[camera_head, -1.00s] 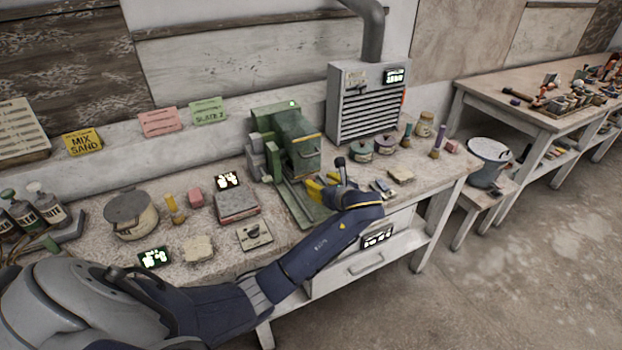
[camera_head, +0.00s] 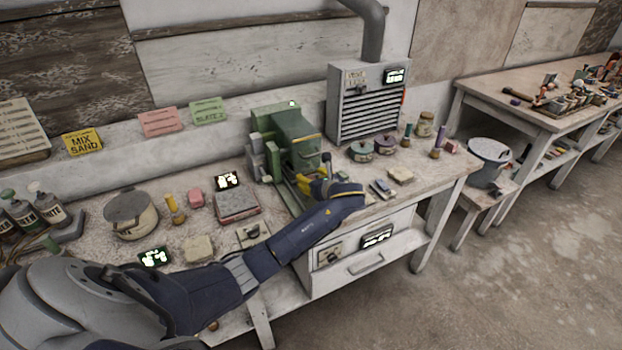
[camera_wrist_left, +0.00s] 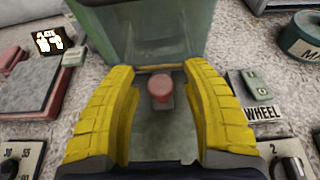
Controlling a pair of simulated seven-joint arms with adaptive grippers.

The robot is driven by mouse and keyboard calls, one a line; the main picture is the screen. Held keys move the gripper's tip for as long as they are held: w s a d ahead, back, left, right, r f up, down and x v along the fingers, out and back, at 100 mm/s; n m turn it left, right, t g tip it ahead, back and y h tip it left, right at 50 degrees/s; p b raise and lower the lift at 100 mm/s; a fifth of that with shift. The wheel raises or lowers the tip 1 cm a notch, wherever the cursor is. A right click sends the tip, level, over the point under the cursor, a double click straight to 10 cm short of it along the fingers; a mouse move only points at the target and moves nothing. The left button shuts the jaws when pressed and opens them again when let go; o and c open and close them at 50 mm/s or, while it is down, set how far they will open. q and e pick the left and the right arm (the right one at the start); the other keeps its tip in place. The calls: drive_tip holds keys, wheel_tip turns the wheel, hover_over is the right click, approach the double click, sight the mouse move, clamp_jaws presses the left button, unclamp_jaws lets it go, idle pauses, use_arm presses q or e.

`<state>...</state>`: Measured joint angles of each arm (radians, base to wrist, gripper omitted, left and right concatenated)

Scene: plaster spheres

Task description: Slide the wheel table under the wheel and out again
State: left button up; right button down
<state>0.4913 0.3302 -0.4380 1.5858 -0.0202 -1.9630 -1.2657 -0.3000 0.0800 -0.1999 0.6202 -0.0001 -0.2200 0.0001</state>
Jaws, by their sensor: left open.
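The wheel is in the green machine (camera_head: 290,135) at the back of the bench; its housing (camera_wrist_left: 145,28) fills the top of the left wrist view. The wheel table (camera_wrist_left: 165,138) is a flat grey-green plate in front of the housing, with a red knob (camera_wrist_left: 160,88) standing on it. In the head view my arm and gripper cover most of the table. My left gripper (camera_head: 314,187) is low at the machine's front. Its yellow fingers are open, one on each side of the knob, with gaps visible. The wheel itself cannot be made out. My right gripper is not in view.
A switch labelled WHEEL (camera_wrist_left: 261,113) lies right of the table in the wrist view. A grey slatted unit (camera_head: 367,103) and several jars stand to the right. The bench front has drawers (camera_head: 355,262).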

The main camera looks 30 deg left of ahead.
use_arm(q)
clamp_jaws()
idle(0.4)
drive_tip(key=s+d, duration=0.8)
drive_tip(key=d, duration=0.6)
drive_tip(key=shift+s, duration=0.15)
drive_tip(key=shift+r, duration=0.1)
drive_tip(key=shift+c, duration=1)
unclamp_jaws()
drive_tip(key=shift+s+d, duration=0.1)
drive_tip(key=shift+d, duration=0.05)
drive_tip(key=shift+o, duration=1)
